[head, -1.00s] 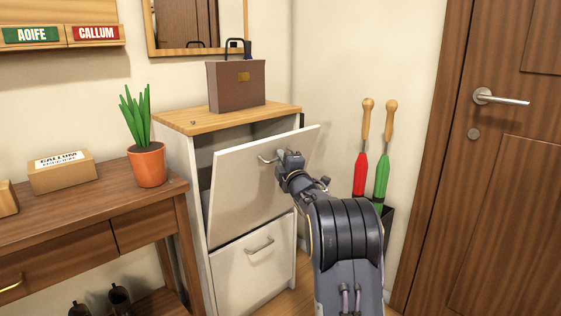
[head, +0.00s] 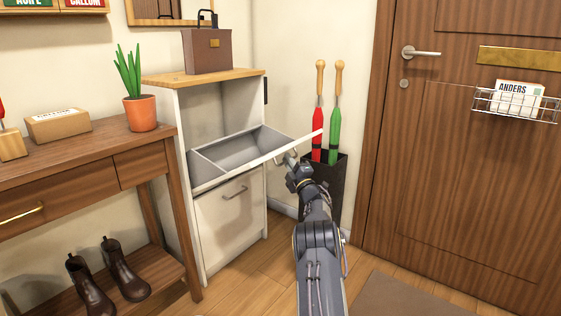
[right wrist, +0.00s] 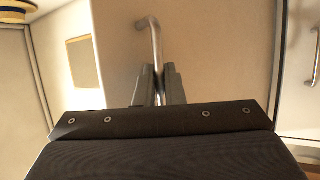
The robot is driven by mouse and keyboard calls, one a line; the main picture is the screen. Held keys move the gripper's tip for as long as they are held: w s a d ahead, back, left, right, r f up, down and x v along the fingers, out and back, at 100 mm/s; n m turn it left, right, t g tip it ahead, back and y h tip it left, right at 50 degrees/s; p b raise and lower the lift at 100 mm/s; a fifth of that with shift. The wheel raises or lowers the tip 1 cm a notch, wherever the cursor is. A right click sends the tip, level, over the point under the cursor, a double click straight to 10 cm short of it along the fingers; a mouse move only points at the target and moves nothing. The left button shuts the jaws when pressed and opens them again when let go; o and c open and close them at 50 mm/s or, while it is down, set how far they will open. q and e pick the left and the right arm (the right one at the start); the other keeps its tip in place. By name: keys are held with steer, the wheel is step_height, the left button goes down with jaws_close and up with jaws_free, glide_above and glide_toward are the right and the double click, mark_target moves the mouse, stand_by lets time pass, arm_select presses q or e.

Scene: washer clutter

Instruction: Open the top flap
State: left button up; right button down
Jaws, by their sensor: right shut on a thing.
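The top flap (head: 255,162) of the white cabinet is tilted far down and outward, close to level. Its grey compartment (head: 240,146) shows open and looks empty. My right gripper (head: 291,161) is at the flap's outer face and shut on its metal handle. In the right wrist view the two fingers (right wrist: 158,85) close around the lower part of the handle (right wrist: 150,38), in front of the flap's pale face (right wrist: 205,60). The lower flap (head: 230,215) is closed, with its own handle (head: 236,193). My left gripper is not in view.
A brown briefcase (head: 207,52) stands on the cabinet's wooden top (head: 165,77). A dark stand (head: 327,185) with red and green umbrellas is right of my gripper. A wooden table (head: 85,150) with a potted plant (head: 141,112) is at left. Floor is clear in front.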

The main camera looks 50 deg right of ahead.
steer(key=shift+f, duration=0.5)
steer(key=shift+a, duration=0.1)
steer(key=c, duration=1.8)
jaws_free()
steer(key=shift+w+f, duration=0.1)
